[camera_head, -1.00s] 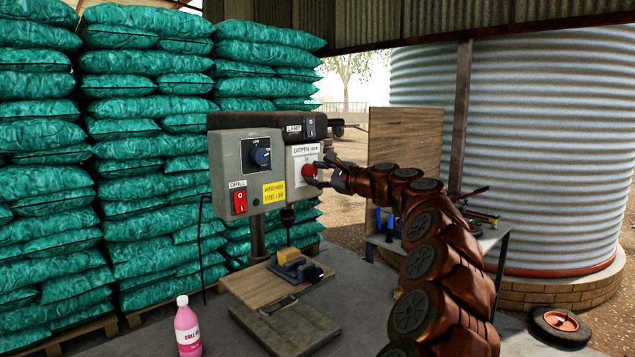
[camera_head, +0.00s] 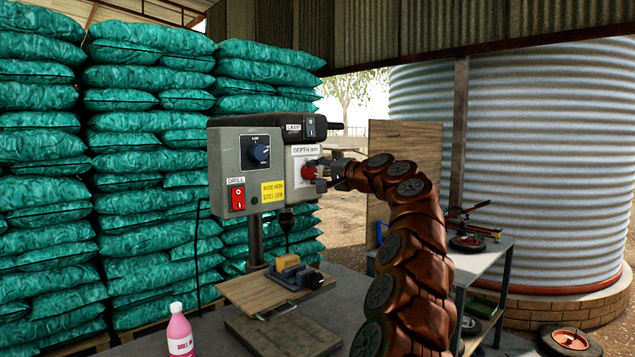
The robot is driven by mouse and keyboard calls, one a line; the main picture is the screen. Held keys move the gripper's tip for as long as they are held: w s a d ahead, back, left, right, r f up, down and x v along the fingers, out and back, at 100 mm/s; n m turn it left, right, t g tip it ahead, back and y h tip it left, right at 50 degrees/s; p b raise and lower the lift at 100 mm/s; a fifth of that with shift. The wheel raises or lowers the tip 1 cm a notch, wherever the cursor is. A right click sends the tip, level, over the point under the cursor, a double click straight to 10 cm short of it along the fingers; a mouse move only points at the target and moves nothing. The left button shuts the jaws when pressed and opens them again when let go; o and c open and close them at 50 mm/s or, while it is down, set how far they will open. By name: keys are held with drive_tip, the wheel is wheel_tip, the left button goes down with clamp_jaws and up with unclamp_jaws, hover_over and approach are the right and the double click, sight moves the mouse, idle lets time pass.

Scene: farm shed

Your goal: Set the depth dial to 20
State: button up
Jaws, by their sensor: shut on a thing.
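The depth dial (camera_head: 309,171) is a red knob on a white plate labelled "DEPTH mm", on the front of the grey drill press head (camera_head: 227,160). My gripper (camera_head: 318,172) comes in from the right and is shut on the depth dial. Its fingers and wrist cover part of the dial and plate. The scale numbers and the dial's setting are too small and too covered to read.
Left of the dial are a blue knob (camera_head: 260,152), a red drill switch (camera_head: 237,198) and a yellow label (camera_head: 273,191). A lamp switch (camera_head: 309,126) is above. Below are a vise (camera_head: 298,275) and a pink bottle (camera_head: 180,331). A cart (camera_head: 480,262) stands at right.

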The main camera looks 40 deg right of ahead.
drive_tip(key=n+b, duration=0.2)
drive_tip(key=n, duration=0.3)
drive_tip(key=shift+f, duration=0.1)
drive_tip(key=shift+a+n+b, duration=0.1)
drive_tip(key=shift+n+b, duration=0.3)
drive_tip(key=shift+n, duration=0.7)
drive_tip(key=o, duration=1.1)
drive_tip(key=shift+o, duration=0.2)
drive_tip(key=shift+s+r, duration=0.15)
drive_tip(key=shift+r, duration=0.1)
